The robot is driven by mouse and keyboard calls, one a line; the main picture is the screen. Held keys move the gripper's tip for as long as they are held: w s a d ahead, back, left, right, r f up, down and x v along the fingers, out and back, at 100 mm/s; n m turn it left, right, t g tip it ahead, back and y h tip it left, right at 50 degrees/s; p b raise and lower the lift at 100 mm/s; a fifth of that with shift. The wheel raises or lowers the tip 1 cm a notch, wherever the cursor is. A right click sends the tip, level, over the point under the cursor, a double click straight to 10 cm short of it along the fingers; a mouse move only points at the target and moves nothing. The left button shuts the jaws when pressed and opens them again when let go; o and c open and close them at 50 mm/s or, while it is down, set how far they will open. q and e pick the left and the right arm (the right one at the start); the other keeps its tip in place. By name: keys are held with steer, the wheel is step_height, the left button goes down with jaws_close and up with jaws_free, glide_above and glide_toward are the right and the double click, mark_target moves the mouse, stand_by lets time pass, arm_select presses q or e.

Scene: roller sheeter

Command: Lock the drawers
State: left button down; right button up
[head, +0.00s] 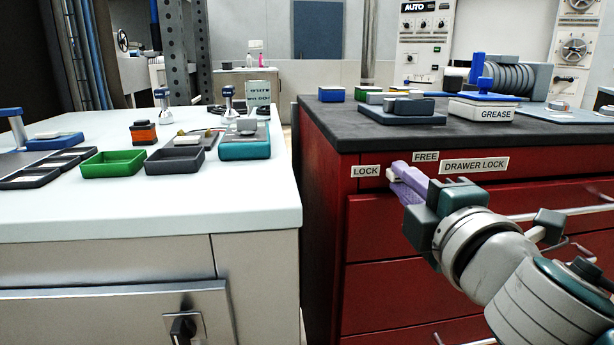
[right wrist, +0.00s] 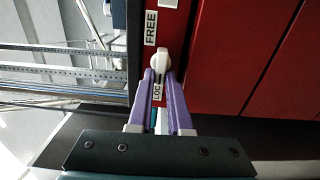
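The drawer lock's small pale lever (right wrist: 160,58) sticks out of the red cabinet's top strip. In the head view it sits between the LOCK label (head: 366,171) and the FREE label (head: 426,156), mostly hidden by my right gripper. My right gripper (head: 399,178) has its purple fingers at the lever. In the right wrist view the fingers (right wrist: 160,80) lie one on each side of the lever with no clear gap at the tips, so they appear shut on it. The red drawers (head: 390,230) below look closed. My left gripper is out of view.
A dark worktop (head: 340,128) on the cabinet holds a GREASE box (head: 487,110) and several small blocks. A white table (head: 200,215) with trays stands to the left, across a narrow gap.

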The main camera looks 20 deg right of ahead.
steer(key=o, duration=0.4)
steer(key=b+v, duration=0.1)
steer(key=v, duration=0.9)
steer(key=shift+r, duration=0.1)
